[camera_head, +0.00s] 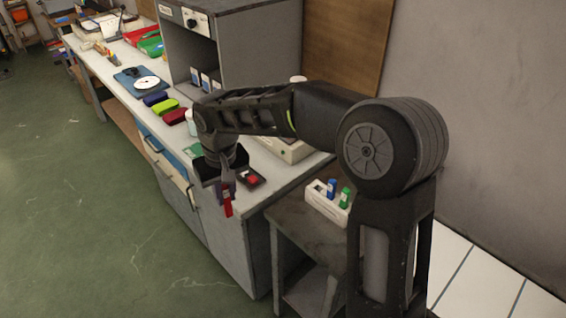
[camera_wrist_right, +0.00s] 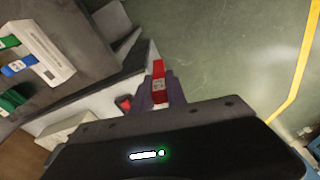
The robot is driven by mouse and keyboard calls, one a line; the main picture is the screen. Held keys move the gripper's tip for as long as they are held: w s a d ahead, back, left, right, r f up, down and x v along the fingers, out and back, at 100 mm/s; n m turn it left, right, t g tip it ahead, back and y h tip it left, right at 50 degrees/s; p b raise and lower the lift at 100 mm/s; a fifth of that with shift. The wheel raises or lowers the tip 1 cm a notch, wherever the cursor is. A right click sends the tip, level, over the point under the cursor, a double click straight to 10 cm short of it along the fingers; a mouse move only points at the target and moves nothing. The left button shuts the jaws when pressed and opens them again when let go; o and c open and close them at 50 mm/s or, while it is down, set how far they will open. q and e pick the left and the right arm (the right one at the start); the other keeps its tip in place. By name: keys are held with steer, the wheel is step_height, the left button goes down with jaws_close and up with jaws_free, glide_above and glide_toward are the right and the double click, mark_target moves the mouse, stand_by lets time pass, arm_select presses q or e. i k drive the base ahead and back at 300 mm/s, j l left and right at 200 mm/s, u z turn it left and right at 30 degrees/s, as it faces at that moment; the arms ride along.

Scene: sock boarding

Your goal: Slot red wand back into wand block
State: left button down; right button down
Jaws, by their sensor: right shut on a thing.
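My right gripper (camera_head: 225,188) is shut on the red wand (camera_head: 228,207), which hangs below the fingers near the front edge of the bench. In the right wrist view the red wand (camera_wrist_right: 158,69) sticks out from between the purple-grey fingers (camera_wrist_right: 161,91). The white wand block (camera_head: 324,206) stands on the low grey side table, to the right of the gripper and apart from it. A blue wand (camera_head: 331,187) and a green wand (camera_head: 345,197) stand in it. The wand block (camera_wrist_right: 50,47) also shows at the upper left of the right wrist view. My left gripper is out of view.
The low side table (camera_head: 284,212) adjoins the end of the long bench (camera_head: 262,196). A dark box with a red top (camera_head: 251,178) sits near the bench corner. Several coloured items, including a lime one (camera_head: 165,107), lie further along. Open green floor (camera_head: 90,220) lies in front.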

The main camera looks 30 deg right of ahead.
mark_target(316, 195)
steer(key=i, duration=0.85)
steer(key=z, duration=0.8)
